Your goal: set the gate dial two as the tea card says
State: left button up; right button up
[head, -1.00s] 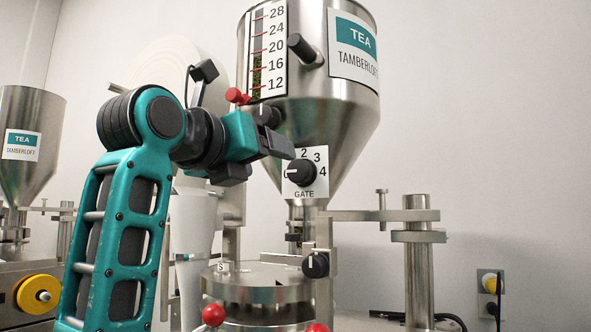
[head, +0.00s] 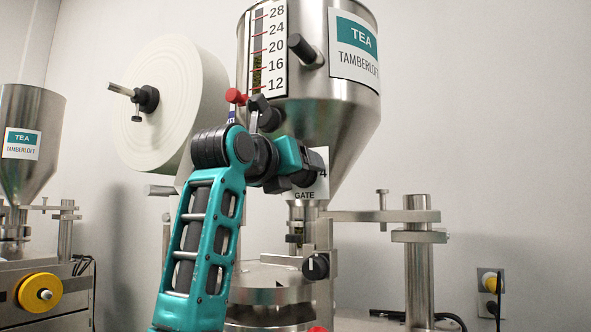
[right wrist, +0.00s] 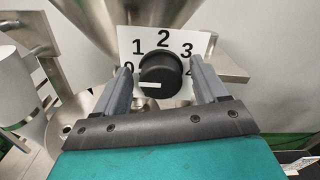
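The gate dial is a black round knob on a white plate (head: 321,187) marked GATE, below the steel hopper (head: 300,120). In the head view my right gripper (head: 308,165) covers most of it. In the right wrist view the dial (right wrist: 162,70) shows between the fingers, with numbers 0 to 4 around it. Its white pointer line points left, toward 0. My right gripper (right wrist: 162,72) is open, one finger on each side of the knob with a gap showing. My left gripper is not in view. No readable tea card shows; the hopper label (head: 355,45) reads TEA TAMBERLOFT.
A red-tipped lever (head: 236,96) and black knobs are close above my right wrist. A second black knob (head: 315,266) sits below the gate plate. A steel post with bracket (head: 418,260) stands to the right. A large white roll (head: 170,100) is behind at left.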

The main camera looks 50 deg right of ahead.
jog(key=c, duration=1)
jog(key=shift+m, duration=0.3)
jog(key=shift+s+r+m, duration=0.1)
jog(key=shift+m, duration=1.95)
jog(key=shift+s+m, duration=0.1)
jog(key=shift+m, duration=1.95)
jog(key=o, duration=1.1)
jog(key=shift+d, duration=0.1)
jog(key=shift+c, duration=0.2)
